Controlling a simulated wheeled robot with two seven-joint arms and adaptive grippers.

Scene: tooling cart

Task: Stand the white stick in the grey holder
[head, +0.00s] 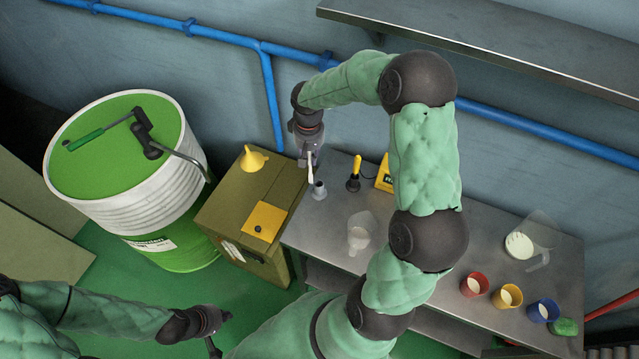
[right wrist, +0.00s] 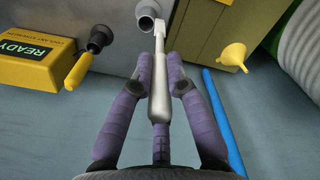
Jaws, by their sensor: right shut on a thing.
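My right gripper (head: 309,158) is shut on the white stick (head: 310,172), which points down between its fingers; the stick also shows in the right wrist view (right wrist: 159,70). The grey holder (head: 319,191) is a small upright cup near the left end of the metal bench. In the right wrist view the holder (right wrist: 147,17) has a dark round mouth, and the stick's far end lies just beside it. I cannot tell whether they touch. My left gripper (head: 217,334) is low at the left over the floor, its fingers apart and empty.
A yellow-handled tool (head: 356,164) in a black stand and a yellow box (head: 385,174) are right of the holder. A clear jug (head: 360,234) stands nearer. A brown cabinet (head: 228,207) with a yellow funnel (head: 253,159) adjoins the bench's left.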

